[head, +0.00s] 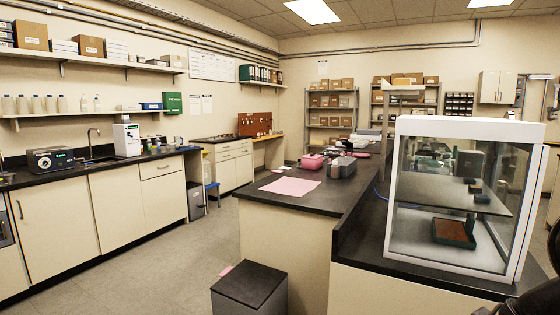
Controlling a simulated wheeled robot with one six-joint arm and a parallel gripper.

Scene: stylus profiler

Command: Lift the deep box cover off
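The deep box cover (458,125) is a large box with a white top, a white frame and clear panes. It stands upright on the dark bench top (410,265) at the right of the head view. Through its panes I see a green tray with a brown surface (454,233) low inside, and dark instrument parts (470,186) higher up. Reflections in the panes blur the details inside. Dark parts, probably of my arm, show at the lower right edge. My gripper's fingers are not in view.
A low dark block (249,283) stands on the floor in front. The floor (150,275) to the left is clear.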

